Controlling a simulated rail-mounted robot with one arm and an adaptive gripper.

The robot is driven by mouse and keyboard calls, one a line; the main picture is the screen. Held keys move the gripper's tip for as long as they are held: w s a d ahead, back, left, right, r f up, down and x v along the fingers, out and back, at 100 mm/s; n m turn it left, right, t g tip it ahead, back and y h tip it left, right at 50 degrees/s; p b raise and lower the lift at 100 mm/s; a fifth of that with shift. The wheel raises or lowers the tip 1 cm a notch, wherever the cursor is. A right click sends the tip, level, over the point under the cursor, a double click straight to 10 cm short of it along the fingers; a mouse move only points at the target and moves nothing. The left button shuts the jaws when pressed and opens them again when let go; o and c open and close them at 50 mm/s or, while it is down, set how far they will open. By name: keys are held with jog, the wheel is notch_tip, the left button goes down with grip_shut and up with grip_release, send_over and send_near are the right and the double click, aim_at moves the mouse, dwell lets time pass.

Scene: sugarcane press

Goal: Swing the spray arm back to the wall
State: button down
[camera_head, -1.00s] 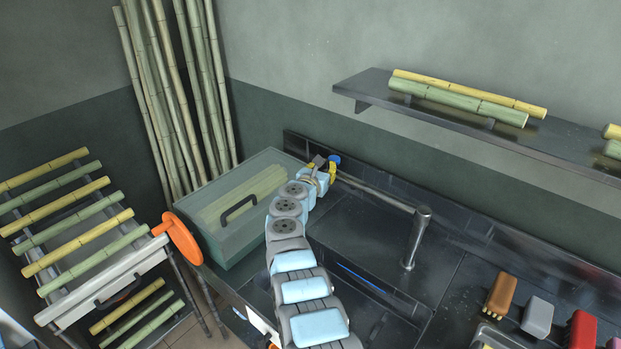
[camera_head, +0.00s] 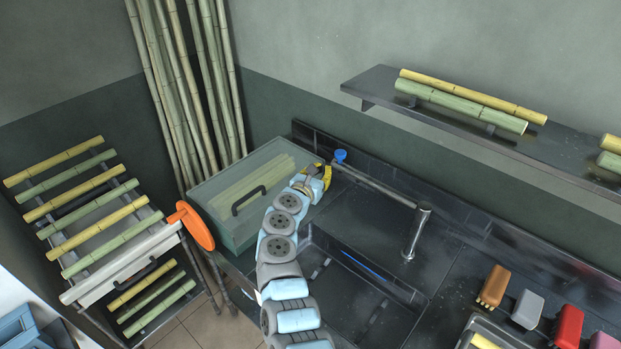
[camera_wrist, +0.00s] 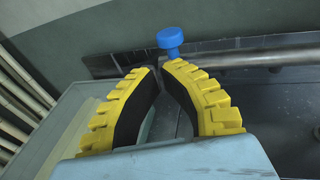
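The spray arm (camera_head: 377,188) is a grey metal pipe. It runs from the top of an upright post (camera_head: 417,232) at the sink to a blue knob (camera_head: 340,156) at its far end, close to the back wall. In the wrist view the pipe (camera_wrist: 255,60) enters from the right and the blue knob (camera_wrist: 171,40) stands just beyond my fingertips. My gripper (camera_head: 322,172) is by the knob end, on its left. Its yellow fingers (camera_wrist: 161,72) have their tips close together with a narrow gap and nothing visible between. Contact with the pipe is unclear.
A greenish lidded box (camera_head: 238,225) stands left of my gripper. A dark splashback (camera_head: 385,180) runs behind the spray arm. The sink basin (camera_head: 365,300) lies below. A shelf with cane (camera_head: 440,115) is above; several brushes (camera_head: 495,287) lie at right.

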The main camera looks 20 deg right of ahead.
jog(key=p+v, duration=0.1)
jog(key=v, duration=0.5)
jog(key=shift+a, duration=0.45)
